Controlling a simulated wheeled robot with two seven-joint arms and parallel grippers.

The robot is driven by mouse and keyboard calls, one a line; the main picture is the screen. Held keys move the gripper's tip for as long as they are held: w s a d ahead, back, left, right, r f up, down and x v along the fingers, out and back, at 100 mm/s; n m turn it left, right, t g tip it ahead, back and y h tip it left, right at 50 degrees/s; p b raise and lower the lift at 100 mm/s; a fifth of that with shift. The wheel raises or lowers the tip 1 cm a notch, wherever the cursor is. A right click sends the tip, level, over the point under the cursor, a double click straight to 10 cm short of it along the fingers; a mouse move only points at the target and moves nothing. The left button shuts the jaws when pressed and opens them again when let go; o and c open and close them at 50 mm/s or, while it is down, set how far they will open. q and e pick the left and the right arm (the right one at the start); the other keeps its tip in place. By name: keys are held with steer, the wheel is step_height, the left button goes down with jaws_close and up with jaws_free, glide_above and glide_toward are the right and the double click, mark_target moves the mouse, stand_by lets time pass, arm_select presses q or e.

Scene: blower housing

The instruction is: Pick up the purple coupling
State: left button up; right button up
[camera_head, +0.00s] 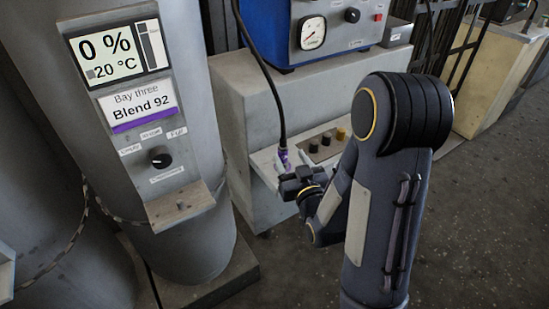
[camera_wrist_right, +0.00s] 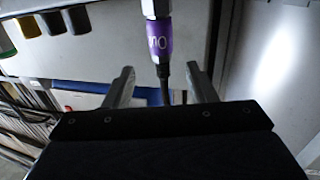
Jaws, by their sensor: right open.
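The purple coupling (camera_head: 283,156) sits at the shelf on the front of the pale cabinet, at the lower end of a black hose. In the right wrist view the coupling (camera_wrist_right: 159,38) is a purple sleeve with white lettering and a metal collar, and the dark hose runs from its narrow end. My right gripper (camera_head: 287,178) is right by the coupling in the head view. In the wrist view its two fingers (camera_wrist_right: 160,80) are apart, with the hose end between them and the purple sleeve just beyond the tips. My left gripper is not in view.
A blue unit with a gauge (camera_head: 312,33) is above. A grey tank (camera_head: 160,110) labelled Blend 92 stands at left, with a small ledge (camera_head: 180,206).

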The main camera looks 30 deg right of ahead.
mark_target(284, 149)
steer(key=w, duration=0.4)
steer(key=w+d, duration=0.1)
steer(key=w, duration=0.1)
steer(key=shift+w+f, duration=0.1)
steer(key=shift+f, duration=0.15)
steer(key=shift+c, duration=0.4)
jaws_close()
steer(key=shift+r, duration=0.15)
